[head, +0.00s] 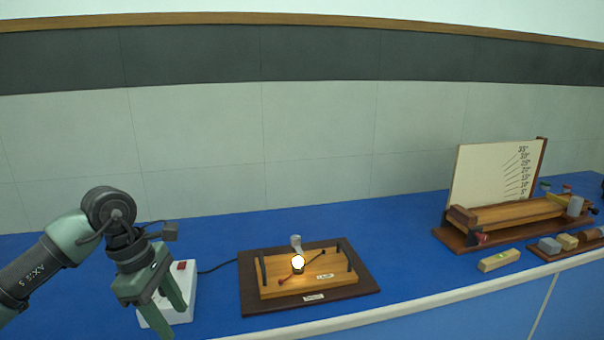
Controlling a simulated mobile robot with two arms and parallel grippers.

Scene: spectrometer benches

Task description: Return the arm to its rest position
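My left arm comes in from the left, and its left gripper (172,312) hangs with two green fingers spread apart. The gripper is open and appears empty. It is in front of a white box with a red switch (182,266) and hides part of that box. I cannot tell whether the fingers touch the box. My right gripper does not show in the head view.
A wooden board (360,283) with a glowing bulb (298,262) lies right of the white box, joined by a black cable (222,266). At right stand an angle-scale board (490,178), a small level block (499,260) and a block tray (541,253). The blue bench (410,240) is clear between.

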